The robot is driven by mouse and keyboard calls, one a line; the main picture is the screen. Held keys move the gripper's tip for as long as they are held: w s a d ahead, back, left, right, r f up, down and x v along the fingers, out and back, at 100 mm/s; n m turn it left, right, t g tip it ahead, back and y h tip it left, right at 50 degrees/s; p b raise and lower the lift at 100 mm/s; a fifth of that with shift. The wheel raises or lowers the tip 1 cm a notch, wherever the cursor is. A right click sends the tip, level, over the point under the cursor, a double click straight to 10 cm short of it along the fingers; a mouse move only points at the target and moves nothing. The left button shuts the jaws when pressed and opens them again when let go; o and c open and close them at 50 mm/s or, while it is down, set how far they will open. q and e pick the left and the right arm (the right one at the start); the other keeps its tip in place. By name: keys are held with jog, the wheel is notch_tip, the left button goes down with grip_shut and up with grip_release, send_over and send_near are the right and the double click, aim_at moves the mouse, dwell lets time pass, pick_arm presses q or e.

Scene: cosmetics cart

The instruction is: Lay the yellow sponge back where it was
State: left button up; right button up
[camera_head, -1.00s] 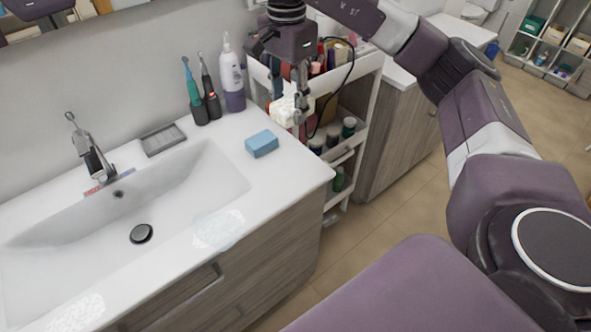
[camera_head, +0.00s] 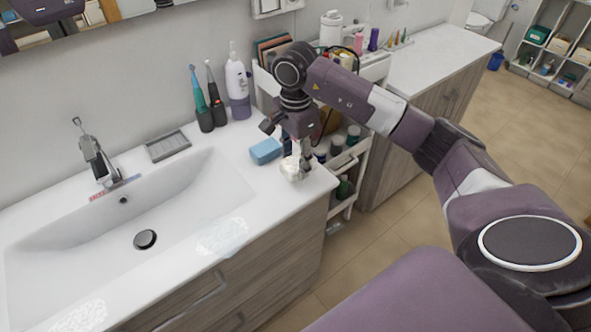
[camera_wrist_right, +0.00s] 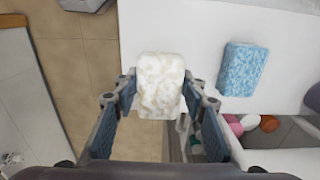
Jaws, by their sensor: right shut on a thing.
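The sponge, pale cream in these views (camera_head: 291,169), is held between the fingers of my right gripper (camera_head: 298,157). It is over the front right corner of the white sink counter (camera_head: 262,197), low down; I cannot tell whether it touches the top. In the right wrist view the sponge (camera_wrist_right: 160,84) sits between the two fingertips (camera_wrist_right: 160,95), with one end over the counter edge. A blue sponge (camera_head: 265,151) lies on the counter just left of it, and it shows at the right in the wrist view (camera_wrist_right: 243,69). My left gripper is not in view.
The toothbrushes (camera_head: 200,100) and a white and purple bottle (camera_head: 237,84) stand at the back of the counter. A soap tray (camera_head: 167,145) lies near the faucet (camera_head: 95,158). The white cart (camera_head: 345,157) with bottles stands right beside the counter. The sink basin (camera_head: 180,190) is left.

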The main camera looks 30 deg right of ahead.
aim_at(295, 161)
notch_tip(295, 161, down, 4)
jog(key=shift+r+p, duration=0.1)
jog(key=shift+p, duration=0.35)
jog(key=shift+f, duration=0.25)
jog(key=o, duration=1)
jog(key=shift+r, duration=0.1)
jog(key=shift+r, duration=0.2)
notch_tip(295, 161, up, 11)
jog(key=b, duration=0.3)
jog(key=shift+f, duration=0.2)
jog(key=shift+r, duration=0.6)
